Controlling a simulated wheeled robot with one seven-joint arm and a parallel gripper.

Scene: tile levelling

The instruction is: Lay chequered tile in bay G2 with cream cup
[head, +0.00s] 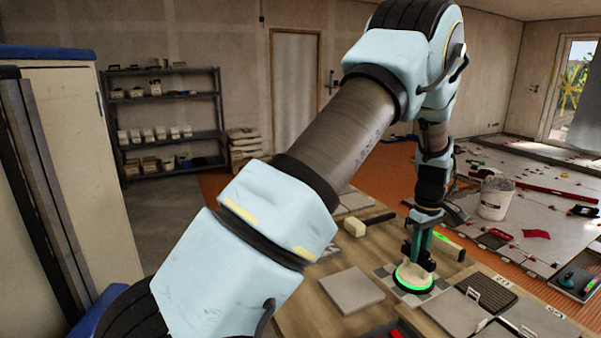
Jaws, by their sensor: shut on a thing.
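My gripper (419,252) points down at the right of the table and is shut on the cream cup (413,274). The cup has a glowing green ring around its base. It sits on the chequered tile (386,271), whose grey and pale squares show around the ring. I cannot tell whether the tile touches the surface below. White labels (501,281) stand on the table right of the tile, too small to read surely, so I cannot tell which bay is G2. My fingers partly hide the cup's top.
A plain grey tile (351,290) lies left of the chequered one. A pale-headed mallet (356,226) lies behind. A dark ribbed tile (488,292) and a grey tile (452,312) lie at right. A white bucket (495,199) stands beyond the table; shelves (166,115) stand at back left.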

